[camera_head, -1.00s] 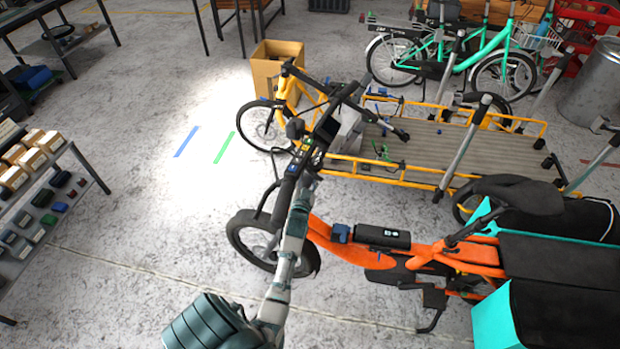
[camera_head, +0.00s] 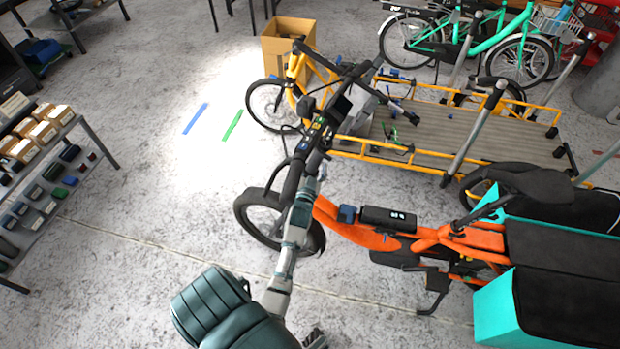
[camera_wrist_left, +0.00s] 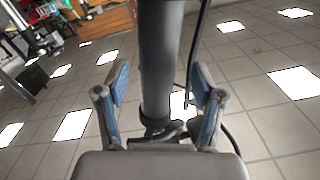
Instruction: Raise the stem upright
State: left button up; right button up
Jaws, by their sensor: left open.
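The orange cargo bike (camera_head: 355,228) stands in the middle of the head view, with its black handlebar (camera_head: 294,180) running diagonally above the front wheel (camera_head: 250,215). My left arm reaches up to the handlebar area, and my left gripper (camera_head: 311,180) is small and partly hidden there. In the left wrist view, a dark grey tube, apparently the stem (camera_wrist_left: 160,50), runs between the two blue-padded fingers of my left gripper (camera_wrist_left: 160,82). The fingers are open, with a gap on each side of the tube. The stem is mostly hidden in the head view.
A yellow cargo bike (camera_head: 345,154) with a slatted deck stands just behind. A cardboard box (camera_head: 288,46) and a teal bike (camera_head: 470,50) are farther back. A shelf of parts (camera_head: 95,155) stands at left. The floor between shelf and bikes is clear.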

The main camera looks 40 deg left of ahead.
pick_arm(q)
jog(key=v, duration=0.8)
jog(key=shift+s, duration=0.25)
jog(key=shift+f, duration=0.1)
